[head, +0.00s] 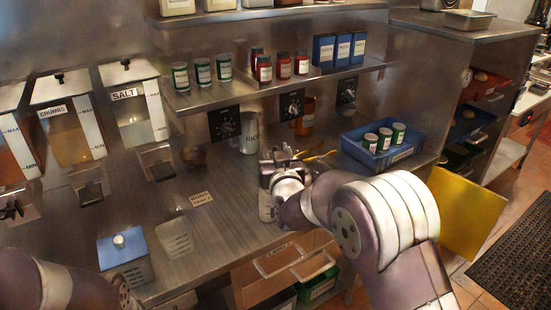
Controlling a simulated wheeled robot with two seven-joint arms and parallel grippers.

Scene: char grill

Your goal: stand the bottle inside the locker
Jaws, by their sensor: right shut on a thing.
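My right gripper (283,158) is over the middle of the steel counter, shut, with its wrist and arm coming in from the lower right. A pale, labelled cylinder (266,207) that looks like the bottle shows just below and left of it. The wrist hides much of it, and I cannot tell whether its base touches the counter. A yellow panel (468,212) stands at the right below the counter; it may be the locker's door, but no locker interior shows clearly. My left arm shows at the lower left, its gripper out of view.
A blue bin (358,151) with several green jars stands right of the gripper. A rice canister (249,134) and an amber bottle (306,117) stand behind. A shelf (205,97) of jars hangs above. A blue box (126,262) sits front left. The counter's left middle is mostly clear.

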